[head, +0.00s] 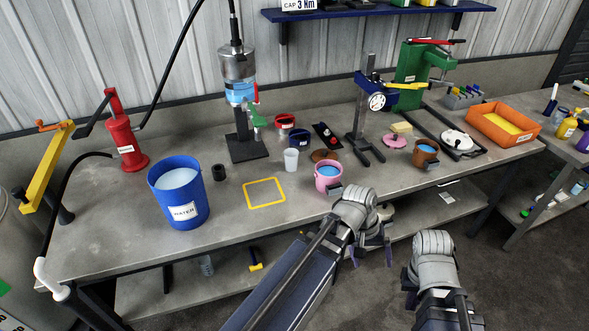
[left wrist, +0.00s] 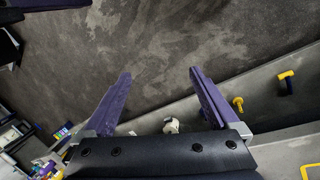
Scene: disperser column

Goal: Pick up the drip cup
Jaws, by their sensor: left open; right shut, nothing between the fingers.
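No cup carries a readable drip cup label. A small white cup (head: 291,160) stands upright on the bench, right of the dispenser column (head: 240,95) and its green tap. A pink cup (head: 328,178) holding blue liquid stands near the bench's front edge. My left gripper (head: 371,257) is open and empty, in front of the bench edge, right of and nearer than the pink cup. In the left wrist view its spread fingers (left wrist: 160,85) point over bare floor. My right gripper (head: 408,289) is shut and empty, farther right.
A blue water bucket (head: 179,195), a yellow square outline (head: 264,193), a brown cup (head: 425,153) and red and blue bowls share the bench. A lower shelf (head: 220,280) runs underneath. Bench surface around the yellow outline is clear.

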